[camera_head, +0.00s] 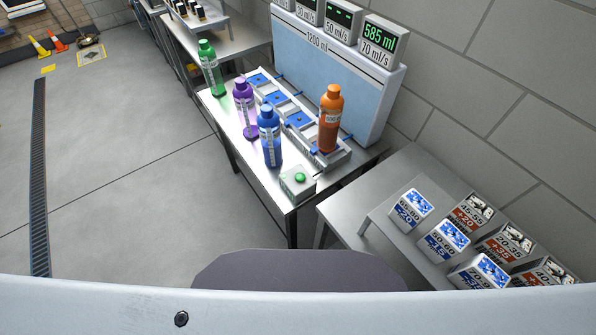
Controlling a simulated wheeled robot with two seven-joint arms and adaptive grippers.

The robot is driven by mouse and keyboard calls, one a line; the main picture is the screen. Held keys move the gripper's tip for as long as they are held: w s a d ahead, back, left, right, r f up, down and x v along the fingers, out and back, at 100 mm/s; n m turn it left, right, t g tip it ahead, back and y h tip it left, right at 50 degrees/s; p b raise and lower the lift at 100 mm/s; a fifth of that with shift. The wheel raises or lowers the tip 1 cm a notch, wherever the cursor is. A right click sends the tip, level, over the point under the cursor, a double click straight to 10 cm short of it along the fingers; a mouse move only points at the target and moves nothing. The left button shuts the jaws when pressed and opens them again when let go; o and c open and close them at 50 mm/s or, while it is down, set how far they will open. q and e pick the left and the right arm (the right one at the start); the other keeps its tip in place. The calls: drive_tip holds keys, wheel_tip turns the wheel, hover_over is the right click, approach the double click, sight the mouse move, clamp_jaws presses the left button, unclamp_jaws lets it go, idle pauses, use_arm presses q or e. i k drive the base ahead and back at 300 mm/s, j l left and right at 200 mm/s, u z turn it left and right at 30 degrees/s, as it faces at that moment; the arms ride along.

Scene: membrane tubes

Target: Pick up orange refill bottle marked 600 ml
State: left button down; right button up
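The orange bottle (330,120) stands upright at the right end of the row of blue-marked slots, in front of the light blue tank panel. It has a white label whose text is too small to read here. The display (383,45) above it reads 585 ml and 70 ml/s. Neither of my grippers is in view.
A blue bottle (269,137), a purple bottle (245,108) and a green bottle (211,68) stand along the front of the metal table (277,186). A box with a green button (299,181) sits at its near corner. A lower table at right holds several labelled boxes (447,241). Open floor lies at left.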

sight(332, 103)
drive_tip(key=k+j+z, duration=0.25)
drive_tip(key=j, duration=0.35)
drive_tip(key=k+j+z, duration=0.3)
drive_tip(key=j, duration=0.25)
drive_tip(key=k+j+z, duration=0.25)
drive_tip(key=k+j, duration=0.15)
